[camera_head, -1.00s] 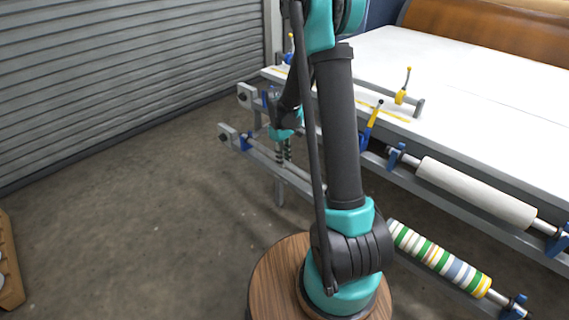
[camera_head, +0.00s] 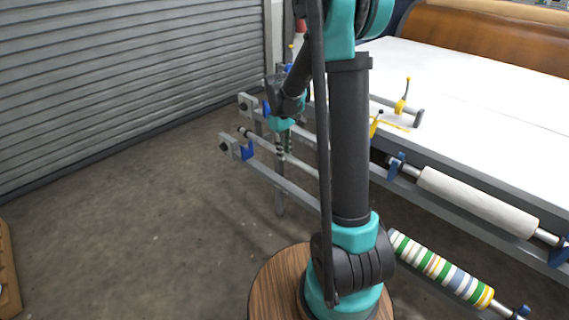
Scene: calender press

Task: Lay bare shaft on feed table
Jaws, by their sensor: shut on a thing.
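The bare shaft (camera_head: 262,140) is a thin grey rod with a dark end. It is in my gripper (camera_head: 284,145), which is shut around it, and sits a little above the lower left rail and its blue bracket (camera_head: 247,151). The shaft's right part is hidden behind my arm. The feed table (camera_head: 470,85) is the wide white surface at the upper right. My gripper is left of it, beyond its near left corner, and my arm hides part of that corner.
A white roll (camera_head: 477,201) hangs in blue brackets along the table's front. A striped roll (camera_head: 440,267) lies below it. A yellow-handled clamp (camera_head: 402,100) stands on the table's left edge. A brown roller (camera_head: 490,40) lies behind. Much of the white surface is clear.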

